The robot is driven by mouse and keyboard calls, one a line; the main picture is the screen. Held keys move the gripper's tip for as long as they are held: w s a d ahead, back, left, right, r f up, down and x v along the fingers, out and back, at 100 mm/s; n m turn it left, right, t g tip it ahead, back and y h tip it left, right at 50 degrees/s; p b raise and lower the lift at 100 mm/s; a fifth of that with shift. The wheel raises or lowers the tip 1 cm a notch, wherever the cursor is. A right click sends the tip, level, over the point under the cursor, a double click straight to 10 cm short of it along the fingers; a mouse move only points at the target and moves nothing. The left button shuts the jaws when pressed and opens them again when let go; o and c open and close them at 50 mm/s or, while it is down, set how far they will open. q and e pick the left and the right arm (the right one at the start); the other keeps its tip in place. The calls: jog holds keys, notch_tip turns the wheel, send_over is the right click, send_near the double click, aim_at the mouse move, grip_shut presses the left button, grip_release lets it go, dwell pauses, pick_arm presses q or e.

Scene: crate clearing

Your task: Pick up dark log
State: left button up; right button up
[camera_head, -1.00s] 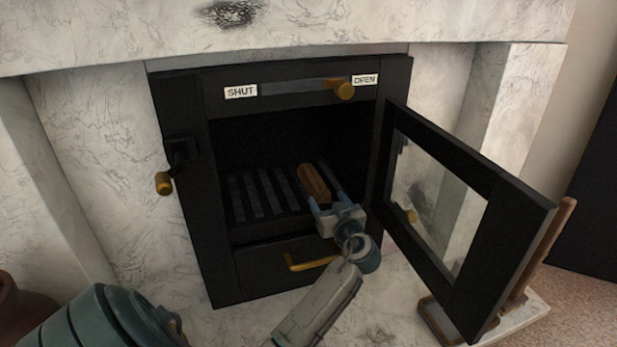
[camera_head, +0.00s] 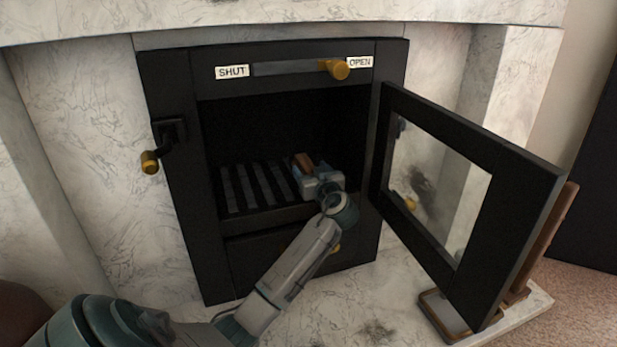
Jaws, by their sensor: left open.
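One brown log (camera_head: 304,161) lies on the dark grate inside the stove, right of the grate's middle. Only its far end shows; my gripper hides the rest. My left gripper (camera_head: 305,170) reaches through the stove opening and is at the log, open. Its fingers appear to lie on either side of the log, but I cannot tell whether they touch it. My right gripper is not in view.
The black stove (camera_head: 182,235) has its glass door (camera_head: 535,210) swung open to the right. A brass slider knob (camera_head: 338,69) sits by the OPEN label (camera_head: 360,62). A brass side handle (camera_head: 150,162) juts out at left. The grate (camera_head: 240,190) is bare left of the log.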

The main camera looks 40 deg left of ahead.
pick_arm(q)
jog(key=shift+c, duration=0.5)
jog(key=c, duration=1.1)
jog(key=shift+r, duration=0.15)
